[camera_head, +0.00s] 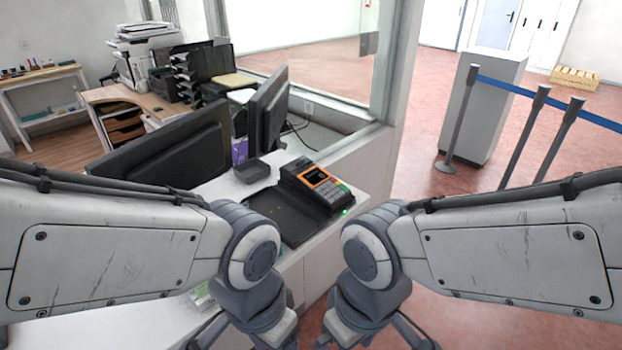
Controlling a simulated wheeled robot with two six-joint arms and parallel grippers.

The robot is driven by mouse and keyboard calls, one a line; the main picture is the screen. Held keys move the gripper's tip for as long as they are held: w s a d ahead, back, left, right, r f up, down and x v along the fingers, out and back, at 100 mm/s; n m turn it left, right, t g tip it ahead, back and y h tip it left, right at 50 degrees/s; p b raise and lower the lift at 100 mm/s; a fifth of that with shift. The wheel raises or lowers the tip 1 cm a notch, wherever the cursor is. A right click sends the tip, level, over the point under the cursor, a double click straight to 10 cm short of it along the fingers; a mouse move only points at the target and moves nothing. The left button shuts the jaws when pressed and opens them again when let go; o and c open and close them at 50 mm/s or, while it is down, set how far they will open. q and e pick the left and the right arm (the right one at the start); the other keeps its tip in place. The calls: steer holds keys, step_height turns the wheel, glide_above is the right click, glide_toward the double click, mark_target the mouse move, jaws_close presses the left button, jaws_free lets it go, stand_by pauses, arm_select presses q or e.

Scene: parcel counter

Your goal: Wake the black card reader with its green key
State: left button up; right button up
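The black card reader (308,187) stands on the white counter, with an orange-framed screen (315,176) tilted up and a grey keypad (330,192) below it. A small bright green spot (344,211) shows at its lower right corner; I cannot tell whether it is the green key or a light. My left gripper (250,335) is at the bottom edge, nearer than the reader and left of it. My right gripper (372,335) is at the bottom edge, nearer and right of it. The fingertips of both are cut off. Neither touches the reader.
A dark tray (272,213) lies left of the reader. A small grey box (252,171) and two dark monitors (170,150) stand behind and left. The counter's right edge (350,232) is close to the reader. Belt posts (525,135) stand on the red floor beyond.

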stand_by(0.4)
jaws_close()
stand_by(1.2)
stand_by(0.3)
